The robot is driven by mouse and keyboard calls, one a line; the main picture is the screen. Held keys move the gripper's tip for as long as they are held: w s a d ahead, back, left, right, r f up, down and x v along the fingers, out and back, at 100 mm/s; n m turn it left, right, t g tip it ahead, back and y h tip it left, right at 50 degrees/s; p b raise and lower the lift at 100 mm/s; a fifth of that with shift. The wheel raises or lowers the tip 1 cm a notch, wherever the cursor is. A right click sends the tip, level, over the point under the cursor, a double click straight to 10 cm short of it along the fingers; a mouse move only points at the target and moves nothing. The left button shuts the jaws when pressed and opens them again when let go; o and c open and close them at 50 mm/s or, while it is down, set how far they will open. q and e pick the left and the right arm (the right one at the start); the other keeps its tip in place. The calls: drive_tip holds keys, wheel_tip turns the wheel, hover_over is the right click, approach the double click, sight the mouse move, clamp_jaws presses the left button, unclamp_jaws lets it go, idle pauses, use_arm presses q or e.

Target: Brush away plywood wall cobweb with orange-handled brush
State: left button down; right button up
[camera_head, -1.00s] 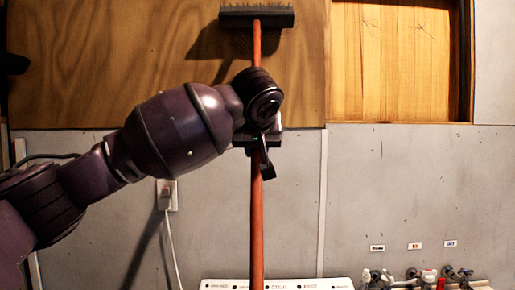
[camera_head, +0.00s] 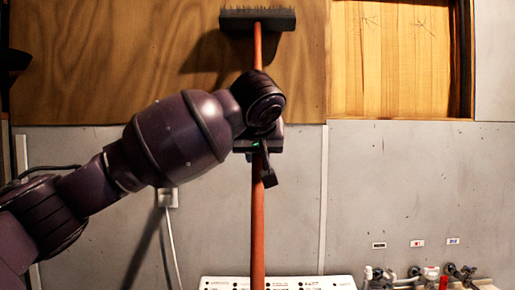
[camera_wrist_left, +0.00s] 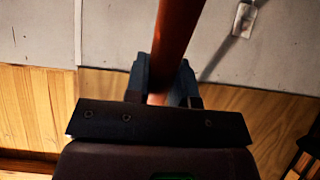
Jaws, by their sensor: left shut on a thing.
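The brush has a long orange handle (camera_head: 257,225) and a wide dark head (camera_head: 257,20) with bristles pointing up. It stands nearly upright in front of the brown plywood wall (camera_head: 110,65). My left gripper (camera_head: 262,160) is shut around the handle, well below the head. The left wrist view also shows the handle (camera_wrist_left: 178,35) between the fingers of the gripper (camera_wrist_left: 163,85). Whether the bristles touch the wall cannot be told. My right gripper is out of view.
A dark frame (camera_head: 463,60) edges the pale panel. Below is a grey wall (camera_head: 415,190) with an outlet (camera_head: 167,197) and hanging cord. A white control panel (camera_head: 325,283) lies at bottom centre, with taps (camera_head: 430,273) at lower right.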

use_arm(q)
drive_tip(key=shift+f+b, duration=0.35)
drive_tip(key=shift+f, duration=0.6)
drive_tip(key=shift+w+r, duration=0.1)
drive_tip(key=shift+w, duration=0.1)
